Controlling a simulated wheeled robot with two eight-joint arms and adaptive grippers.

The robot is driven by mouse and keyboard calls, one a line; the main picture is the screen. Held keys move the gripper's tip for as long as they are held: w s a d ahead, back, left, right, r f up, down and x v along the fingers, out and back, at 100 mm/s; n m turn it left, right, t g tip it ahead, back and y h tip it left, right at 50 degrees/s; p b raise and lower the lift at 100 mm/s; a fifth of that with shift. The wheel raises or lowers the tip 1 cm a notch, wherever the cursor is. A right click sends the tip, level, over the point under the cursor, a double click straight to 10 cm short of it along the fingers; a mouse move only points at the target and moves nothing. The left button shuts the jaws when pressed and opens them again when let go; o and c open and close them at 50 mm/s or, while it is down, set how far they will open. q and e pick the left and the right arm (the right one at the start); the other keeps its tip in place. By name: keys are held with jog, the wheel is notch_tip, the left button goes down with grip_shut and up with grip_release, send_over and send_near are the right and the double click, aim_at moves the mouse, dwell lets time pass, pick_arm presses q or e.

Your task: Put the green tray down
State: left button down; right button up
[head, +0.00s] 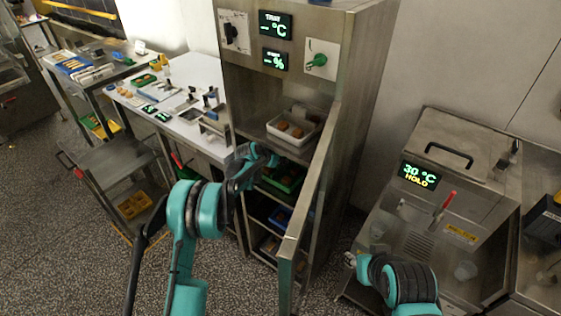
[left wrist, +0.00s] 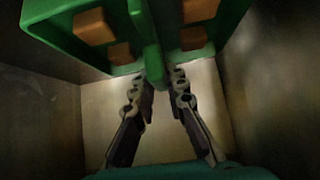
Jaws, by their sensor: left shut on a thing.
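The green tray (head: 291,184) is inside the open steel cabinet, below a white tray, partly hidden by my left gripper and the cabinet's edge. In the left wrist view the green tray (left wrist: 120,70) fills the top, with several orange-brown pieces in it. My left gripper (head: 268,158) reaches into the cabinet. In the left wrist view its fingers (left wrist: 163,78) are closed on a green tab at the tray's near side. Whether the tray rests on a shelf is hidden. My right gripper (head: 352,259) is at the lower right, apart from the tray; its fingers are too small to read.
A white tray (head: 294,131) with brown pieces sits on the shelf above. Lower shelves hold a blue tray (head: 281,219) and other trays. The open cabinet door (head: 310,200) stands close right of my left gripper. A steel machine (head: 450,190) stands at right.

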pick_arm(q)
jog(key=shift+s+a+f, duration=0.15)
jog(key=shift+f, duration=0.05)
jog(key=shift+f, duration=0.15)
jog(key=c, duration=1.5)
grip_release()
jog(key=shift+c, duration=0.2)
